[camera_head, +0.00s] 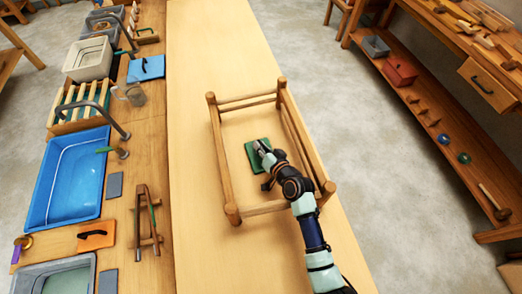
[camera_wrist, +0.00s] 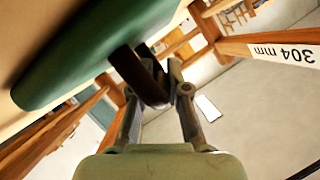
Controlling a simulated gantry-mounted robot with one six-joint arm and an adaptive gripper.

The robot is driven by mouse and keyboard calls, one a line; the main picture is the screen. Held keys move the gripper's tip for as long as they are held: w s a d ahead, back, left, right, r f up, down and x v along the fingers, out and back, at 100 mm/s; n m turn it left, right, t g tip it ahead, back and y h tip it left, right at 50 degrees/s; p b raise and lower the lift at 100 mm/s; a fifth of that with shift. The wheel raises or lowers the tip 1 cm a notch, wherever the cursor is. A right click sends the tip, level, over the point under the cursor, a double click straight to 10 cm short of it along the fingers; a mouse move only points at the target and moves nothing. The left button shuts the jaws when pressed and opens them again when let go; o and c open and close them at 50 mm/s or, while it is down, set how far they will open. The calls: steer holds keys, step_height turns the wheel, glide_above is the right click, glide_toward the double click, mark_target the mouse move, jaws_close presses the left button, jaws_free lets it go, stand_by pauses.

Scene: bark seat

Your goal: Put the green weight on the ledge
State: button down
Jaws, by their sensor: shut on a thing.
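The green weight (camera_head: 252,160) is a flat green slab within the wooden stool frame on the long pale table. In the wrist view the weight (camera_wrist: 95,55) fills the upper left, with a dark bar-like handle (camera_wrist: 138,78) on it. My gripper (camera_head: 262,148) is over the weight and hides part of it. In the wrist view my gripper (camera_wrist: 160,92) is shut on that handle. I cannot tell whether the slab touches the tabletop. I cannot tell which surface is the ledge.
The stool frame (camera_head: 220,160) has posts and rails around my gripper; a rail labelled "304 mm" (camera_wrist: 265,45) is close in the wrist view. The pale table (camera_head: 195,235) is clear left of the frame. A blue basin (camera_head: 68,180) stands left; a workbench shelf (camera_head: 425,120) stands right.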

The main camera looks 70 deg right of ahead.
step_height(320, 180, up, 20)
steer(key=p, duration=0.6)
steer(key=w+a+n+t+y, duration=0.1)
steer(key=w+a, duration=0.3)
steer(key=a, duration=0.4)
steer(key=w+a+f+n+y, duration=0.1)
steer(key=w+a+n+y, duration=0.1)
steer(key=w+a, duration=0.35)
steer(key=w+a+n+t+y, duration=0.1)
steer(key=w+a, duration=0.2)
steer(key=a, duration=0.6)
steer(key=a+n+t+y, duration=0.1)
steer(key=a+n+y, duration=0.3)
steer(key=a, duration=1.6)
step_height(320, 180, up, 14)
steer(key=s+p, duration=0.1)
steer(key=p, duration=2.2)
steer(key=shift+s+f+m+y, duration=0.15)
steer(key=shift+s+m+y, duration=0.15)
steer(key=shift+f, duration=0.15)
